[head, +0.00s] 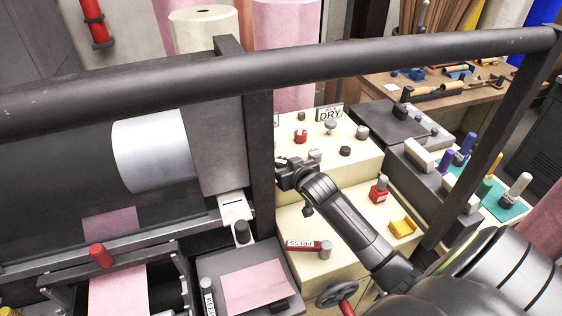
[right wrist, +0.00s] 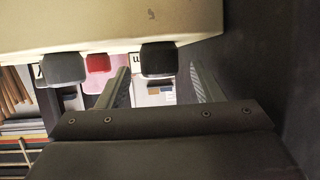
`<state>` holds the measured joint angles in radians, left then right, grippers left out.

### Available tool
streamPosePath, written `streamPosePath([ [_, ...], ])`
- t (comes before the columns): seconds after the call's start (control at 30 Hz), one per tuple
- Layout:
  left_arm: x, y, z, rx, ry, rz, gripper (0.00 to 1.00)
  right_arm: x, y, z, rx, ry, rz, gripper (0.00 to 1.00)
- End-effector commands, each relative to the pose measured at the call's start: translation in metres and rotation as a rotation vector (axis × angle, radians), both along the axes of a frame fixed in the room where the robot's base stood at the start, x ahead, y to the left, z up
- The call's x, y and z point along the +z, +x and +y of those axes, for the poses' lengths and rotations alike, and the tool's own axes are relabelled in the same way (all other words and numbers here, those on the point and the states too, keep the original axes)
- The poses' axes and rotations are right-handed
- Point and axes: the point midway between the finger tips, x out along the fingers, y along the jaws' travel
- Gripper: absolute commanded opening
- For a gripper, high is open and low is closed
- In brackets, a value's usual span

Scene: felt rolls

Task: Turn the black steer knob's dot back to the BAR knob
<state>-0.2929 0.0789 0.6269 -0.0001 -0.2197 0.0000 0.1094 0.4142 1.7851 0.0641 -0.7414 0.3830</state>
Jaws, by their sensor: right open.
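My right gripper (head: 284,165) is at the left edge of the cream knob panel (head: 365,165), close to the dark upright post. In the right wrist view its fingers (right wrist: 160,88) are apart, with a black knob (right wrist: 158,60) showing in the gap between them; I cannot tell whether they touch it. A red knob (right wrist: 98,63) and a dark grey knob (right wrist: 62,69) are beside it there. The panel also has a black knob (head: 345,151) and a red knob (head: 300,136) in the head view. My left gripper is not in view.
A thick dark rail (head: 300,75) crosses in front, and the post (head: 259,150) stands just left of my gripper. A PRESS lever (head: 305,245) and a red-based knob (head: 379,189) are lower down.

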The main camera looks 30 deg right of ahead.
Motion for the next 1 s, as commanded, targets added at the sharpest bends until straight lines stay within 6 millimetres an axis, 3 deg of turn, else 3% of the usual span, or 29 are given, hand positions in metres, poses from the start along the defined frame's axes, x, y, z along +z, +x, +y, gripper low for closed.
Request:
streamPosePath([
  [0.3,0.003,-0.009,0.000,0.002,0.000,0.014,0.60,-0.011,0.027,-0.004,0.000,0.001,0.000,0.60],
  [0.7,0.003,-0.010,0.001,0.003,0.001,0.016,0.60,-0.013,0.031,-0.004,0.000,0.000,0.001,0.60],
  [1.0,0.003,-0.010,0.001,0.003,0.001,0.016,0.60,-0.013,0.031,-0.005,0.000,0.000,0.001,0.21],
])
